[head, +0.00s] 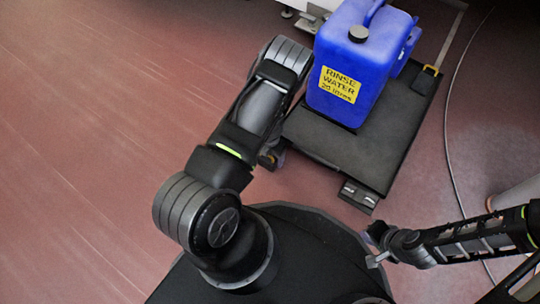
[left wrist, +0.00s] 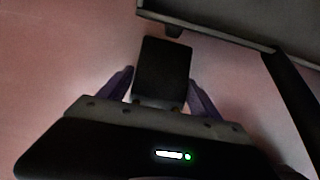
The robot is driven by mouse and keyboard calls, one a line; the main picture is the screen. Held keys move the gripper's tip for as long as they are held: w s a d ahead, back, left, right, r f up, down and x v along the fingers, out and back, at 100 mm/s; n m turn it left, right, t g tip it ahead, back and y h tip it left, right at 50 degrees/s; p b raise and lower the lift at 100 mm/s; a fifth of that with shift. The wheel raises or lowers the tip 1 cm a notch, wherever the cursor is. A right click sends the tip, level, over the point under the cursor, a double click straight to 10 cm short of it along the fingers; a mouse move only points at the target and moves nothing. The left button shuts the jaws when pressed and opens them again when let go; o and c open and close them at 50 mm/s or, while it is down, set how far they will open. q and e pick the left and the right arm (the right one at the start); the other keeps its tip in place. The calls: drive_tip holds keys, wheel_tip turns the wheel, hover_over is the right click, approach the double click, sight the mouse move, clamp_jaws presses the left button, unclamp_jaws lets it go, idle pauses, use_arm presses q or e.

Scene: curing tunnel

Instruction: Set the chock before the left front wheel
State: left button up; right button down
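The chock (left wrist: 163,68), a dark, flat-faced block, sits between the purple fingers of my left gripper (left wrist: 161,78) in the left wrist view. The fingers press against both its sides and it is held clear over the red floor. In the head view my left arm hides most of this gripper. The cart is a dark flat platform (head: 345,150) beside my left arm; its edge (left wrist: 225,35) crosses the upper right of the left wrist view. My right gripper (head: 372,248) looks open and empty.
A blue rinse-water can (head: 350,65) stands on the cart. A thin cable (head: 448,130) runs along the floor to the right. The red floor on the left (head: 90,130) is clear.

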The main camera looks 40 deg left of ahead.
use_arm(q)
drive_tip(key=shift+o, duration=1.4)
drive_tip(key=shift+r, duration=0.25)
wheel_tip(320, 180, up, 12)
drive_tip(key=p, duration=0.5)
drive_tip(key=shift+p, duration=0.35)
drive_tip(key=shift+f, duration=0.1)
